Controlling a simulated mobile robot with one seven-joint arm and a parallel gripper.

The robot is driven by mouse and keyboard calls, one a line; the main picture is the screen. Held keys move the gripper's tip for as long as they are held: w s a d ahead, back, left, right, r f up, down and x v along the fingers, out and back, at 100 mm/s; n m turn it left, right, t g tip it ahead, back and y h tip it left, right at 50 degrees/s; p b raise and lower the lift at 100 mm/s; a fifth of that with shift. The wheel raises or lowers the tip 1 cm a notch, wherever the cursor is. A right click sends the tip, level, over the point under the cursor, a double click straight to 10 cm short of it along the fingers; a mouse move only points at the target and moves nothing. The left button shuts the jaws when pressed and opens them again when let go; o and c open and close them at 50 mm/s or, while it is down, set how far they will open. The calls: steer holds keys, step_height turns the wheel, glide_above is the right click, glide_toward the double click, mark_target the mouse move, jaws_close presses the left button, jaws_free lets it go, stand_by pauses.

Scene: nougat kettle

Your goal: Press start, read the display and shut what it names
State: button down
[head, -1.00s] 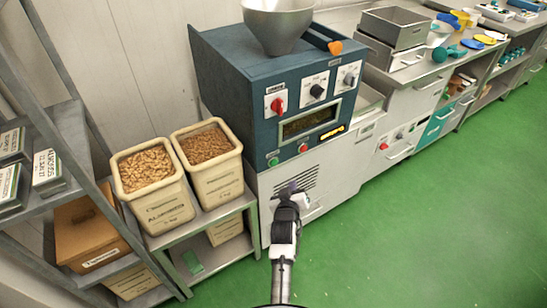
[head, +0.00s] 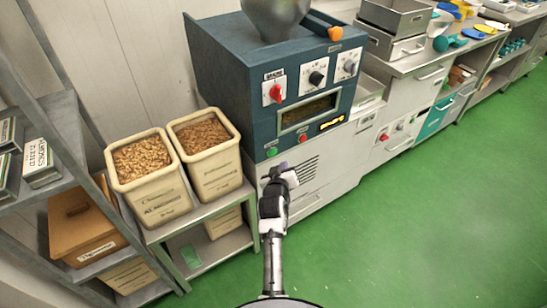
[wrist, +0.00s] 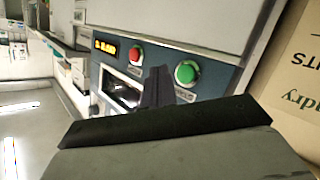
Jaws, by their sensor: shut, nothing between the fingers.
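The dark blue machine (head: 225,95) carries a green button (head: 271,152) and a red button (head: 303,138) low on its front. An amber lit display (head: 332,122) sits right of the red button; its text is too small and blurred to read. My gripper (head: 281,170) is shut and empty, just below and in front of the green button. In the wrist view the shut fingers (wrist: 157,85) point at the panel between the green button (wrist: 187,72) and the red button (wrist: 135,54). The display (wrist: 104,47) glows there, also unreadable. I cannot tell any contact.
Red (head: 277,92), black (head: 316,78) and grey (head: 349,66) knobs sit above a window (head: 308,110). An orange-ended lever (head: 335,34) is on top. Nut bins (head: 152,178) stand left. Benches with drawers (head: 434,75) run right. The green floor (head: 400,220) is clear.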

steer(key=shift+w+a+b, duration=0.3)
steer(key=shift+w+a, duration=0.2)
steer(key=shift+w, duration=0.2)
steer(key=shift+w+a+b, duration=0.3)
steer(key=shift+w+a, duration=0.2)
steer(key=shift+w, duration=0.15)
stand_by(1.1)
steer(key=shift+w+a, duration=0.25)
steer(key=shift+w, duration=0.1)
steer(key=shift+w+a+b, duration=0.25)
steer(key=shift+w+b, duration=0.15)
stand_by(0.9)
steer(key=shift+s+d+p, duration=0.5)
steer(key=shift+s, duration=0.25)
steer(key=shift+s+d+r+p, duration=0.1)
steer(key=shift+s+d+p, duration=0.65)
steer(key=shift+s, duration=0.3)
steer(key=shift+s+d+p, duration=0.6)
steer(key=shift+s+d, duration=0.15)
steer(key=shift+s, duration=0.25)
